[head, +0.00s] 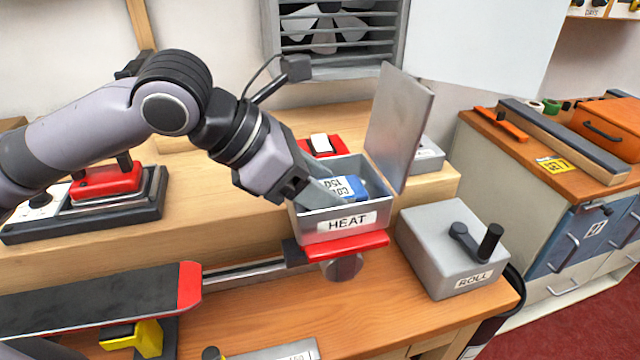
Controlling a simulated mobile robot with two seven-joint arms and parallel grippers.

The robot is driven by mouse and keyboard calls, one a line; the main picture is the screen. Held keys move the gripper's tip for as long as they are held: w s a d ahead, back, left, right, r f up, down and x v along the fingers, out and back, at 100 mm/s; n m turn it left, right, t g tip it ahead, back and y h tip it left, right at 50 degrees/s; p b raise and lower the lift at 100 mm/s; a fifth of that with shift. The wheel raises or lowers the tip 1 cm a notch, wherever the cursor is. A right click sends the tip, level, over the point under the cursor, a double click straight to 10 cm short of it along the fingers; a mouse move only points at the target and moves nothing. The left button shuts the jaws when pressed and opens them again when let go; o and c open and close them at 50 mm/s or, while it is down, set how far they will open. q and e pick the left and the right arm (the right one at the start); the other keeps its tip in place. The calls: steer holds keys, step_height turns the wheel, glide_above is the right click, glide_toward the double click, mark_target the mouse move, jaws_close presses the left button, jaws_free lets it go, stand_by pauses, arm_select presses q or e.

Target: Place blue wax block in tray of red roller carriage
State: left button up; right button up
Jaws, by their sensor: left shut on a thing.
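The blue wax block (357,187), with a white label, is inside the open grey metal box marked HEAT (320,237). My left gripper (325,190) reaches into this box from the upper left and is shut on the block. The fingertips and the lower part of the block are partly hidden by the box wall. A red plate with a round grey roller under it, which looks like the red roller carriage (362,246), sits just below the front of the box at the end of a metal rail. I cannot tell whether they touch. My right gripper is not in view.
The box's raised lid (398,125) stands at its right. A grey ROLL box with a crank (455,255) is to the right front. A dark bar with a red end (110,295) lies at left. A red-topped device (105,185) stands behind it. Bare bench shows around the rail.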

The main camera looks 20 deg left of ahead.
arm_select(q)
steer(key=shift+f, duration=0.1)
steer(key=o, duration=0.9)
steer(key=shift+s+a+r, duration=0.1)
steer(key=shift+a+r, duration=0.1)
steer(key=shift+r, duration=0.2)
steer(key=v, duration=1.1)
steer(key=shift+s+a+r, duration=0.1)
steer(key=shift+s+a, duration=0.05)
